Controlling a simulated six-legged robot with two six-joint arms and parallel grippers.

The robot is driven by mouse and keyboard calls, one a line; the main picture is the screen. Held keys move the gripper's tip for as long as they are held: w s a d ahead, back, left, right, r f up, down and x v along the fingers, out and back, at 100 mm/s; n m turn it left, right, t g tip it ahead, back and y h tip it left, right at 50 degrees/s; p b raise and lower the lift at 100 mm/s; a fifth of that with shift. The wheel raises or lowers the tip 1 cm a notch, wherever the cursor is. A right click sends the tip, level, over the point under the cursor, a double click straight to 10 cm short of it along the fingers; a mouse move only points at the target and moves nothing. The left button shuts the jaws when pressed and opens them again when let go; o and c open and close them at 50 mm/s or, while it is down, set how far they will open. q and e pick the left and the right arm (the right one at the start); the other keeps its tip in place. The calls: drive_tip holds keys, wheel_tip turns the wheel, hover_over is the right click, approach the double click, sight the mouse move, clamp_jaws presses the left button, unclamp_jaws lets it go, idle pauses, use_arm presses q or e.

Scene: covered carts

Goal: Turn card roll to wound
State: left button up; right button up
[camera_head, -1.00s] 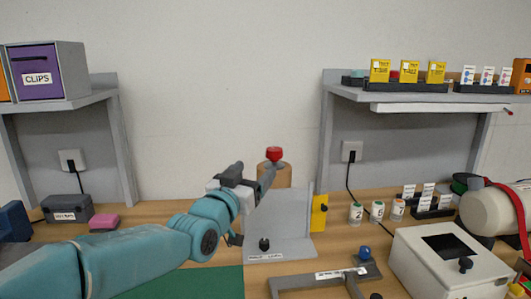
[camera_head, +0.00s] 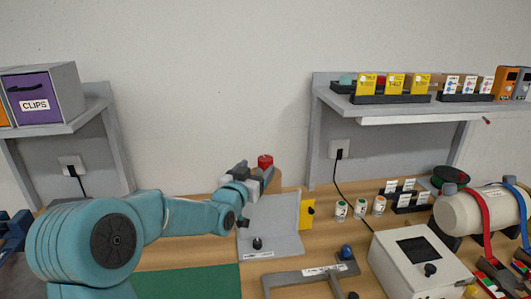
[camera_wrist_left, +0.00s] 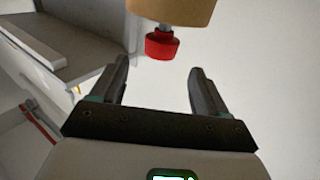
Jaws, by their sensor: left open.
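The card roll is a tan cylinder (camera_head: 276,182) with a red knob (camera_head: 265,161) on top, behind a grey upright panel (camera_head: 272,222) on the bench. My left gripper (camera_head: 254,173) is at the roll, partly covering it. In the left wrist view the gripper (camera_wrist_left: 158,67) is open, its fingers apart and empty. The red knob (camera_wrist_left: 162,45) lies just beyond the gap between the fingertips, with the tan roll (camera_wrist_left: 172,9) behind it, cut by the picture edge. I see no contact. My right gripper is not in view.
A yellow plate (camera_head: 306,210) stands at the panel's right edge. A white box (camera_head: 415,262) and a tan tank (camera_head: 478,212) are to the right. Shelves (camera_head: 400,107) stand against the wall. A green mat (camera_head: 185,280) lies clear in front.

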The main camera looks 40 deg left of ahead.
sight(265, 158)
use_arm(q)
drive_tip(key=p+x, duration=0.2)
drive_tip(key=x, duration=0.5)
drive_tip(key=shift+w+r, duration=0.1)
drive_tip(key=shift+w, duration=0.05)
drive_tip(key=c, duration=1)
drive_tip(key=shift+o, duration=0.3)
drive_tip(key=shift+a+m+t+h+b, duration=0.15)
drive_tip(key=shift+m+t+h+b, duration=0.25)
drive_tip(key=shift+m+h+b, duration=0.3)
drive_tip(key=shift+r+m+h+p, duration=0.35)
drive_tip(key=shift+m+h+p, duration=0.15)
drive_tip(key=shift+h+p, duration=0.7)
drive_tip(key=shift+p, duration=0.05)
drive_tip(key=shift+f+m+h, duration=0.25)
drive_tip(key=shift+m+h, duration=0.05)
drive_tip(key=shift+h, duration=0.1)
